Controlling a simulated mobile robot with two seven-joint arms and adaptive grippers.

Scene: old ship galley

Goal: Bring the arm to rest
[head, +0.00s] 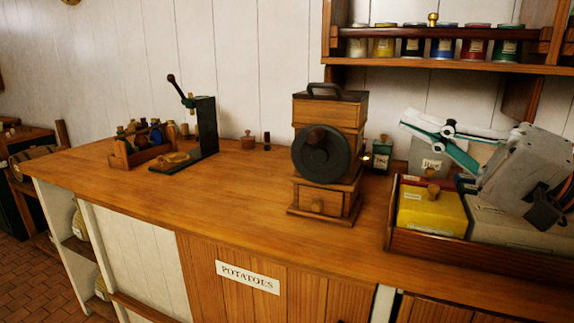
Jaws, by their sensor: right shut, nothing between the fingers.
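My right gripper (408,119) comes in from the right side. It is shut and empty, its pale and green fingers pointing left with the tips together. It is seen in front of and above the wooden tray (470,252) at the right end of the counter. How high it stands over the tray is hard to tell. Its grey body hides part of the tray's contents. My left gripper is not in view.
The tray holds a yellow tin (432,212) and grey boxes. A wooden mill (326,150) with a black wheel stands mid-counter, a small green tin (381,158) beside it. A tin shelf (440,62) hangs above. A bottle rack (140,150) stands left. The counter's left-middle (225,190) is clear.

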